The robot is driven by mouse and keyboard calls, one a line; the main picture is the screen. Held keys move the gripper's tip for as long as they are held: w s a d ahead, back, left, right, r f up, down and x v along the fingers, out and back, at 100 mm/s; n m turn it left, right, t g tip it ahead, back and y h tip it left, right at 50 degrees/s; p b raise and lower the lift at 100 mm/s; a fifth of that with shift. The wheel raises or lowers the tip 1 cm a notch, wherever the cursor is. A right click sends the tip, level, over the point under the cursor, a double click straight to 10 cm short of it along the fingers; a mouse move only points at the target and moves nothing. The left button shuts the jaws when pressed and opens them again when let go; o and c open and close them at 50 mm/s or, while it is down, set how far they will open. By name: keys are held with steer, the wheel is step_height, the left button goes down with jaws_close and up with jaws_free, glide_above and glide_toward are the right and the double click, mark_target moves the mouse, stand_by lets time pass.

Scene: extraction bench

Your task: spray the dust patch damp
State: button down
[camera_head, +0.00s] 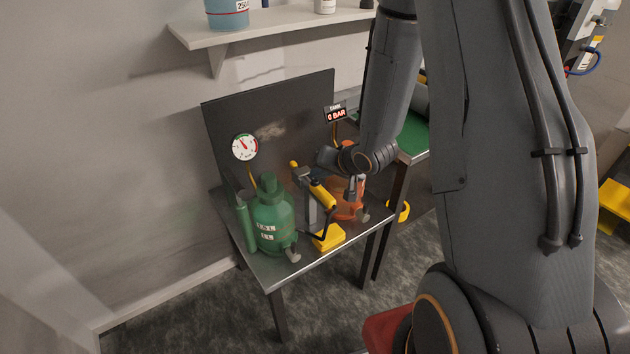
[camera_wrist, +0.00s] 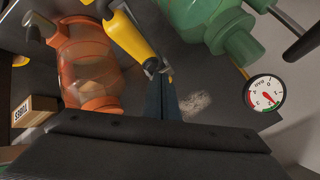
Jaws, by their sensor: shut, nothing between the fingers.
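The dust patch (camera_head: 270,130) is a pale smudge on the dark upright panel behind the bench, and it also shows in the wrist view (camera_wrist: 196,103). A green bottle (camera_head: 272,222) stands at the bench's left, also at the top of the wrist view (camera_wrist: 205,25). An orange translucent bottle (camera_head: 345,207) stands at the right, partly hidden by my arm; the wrist view shows it at left (camera_wrist: 88,65). A yellow-handled tool (camera_head: 322,195) rests on a stand between them. My gripper (camera_wrist: 158,72) is shut and empty, close to the yellow handle (camera_wrist: 128,33); I cannot tell whether they touch.
A round gauge (camera_head: 245,147) is on the panel's left, and a display (camera_head: 336,113) reading "0 BAR" is at its right. A shelf (camera_head: 270,27) with containers hangs above. A yellow block (camera_head: 328,237) sits at the bench's front edge. A green-topped table (camera_head: 413,133) adjoins at right.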

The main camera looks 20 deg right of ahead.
mark_target(318, 183)
steer(key=shift+f, duration=0.5)
stand_by(0.5)
steer(key=shift+r, duration=0.15)
steer(key=shift+r+p, duration=0.8)
steer(key=shift+p, duration=0.05)
step_height(318, 183, up, 6)
steer(key=p, duration=0.6)
stand_by(2.4)
step_height(318, 183, up, 2)
steer(key=n+b, duration=0.3)
steer(key=n, duration=0.6)
steer(key=n+b, duration=0.3)
steer(key=n, duration=0.7)
steer(key=shift+d+r+y, duration=0.1)
steer(key=shift+r+y, duration=0.1)
steer(key=shift+y, duration=0.2)
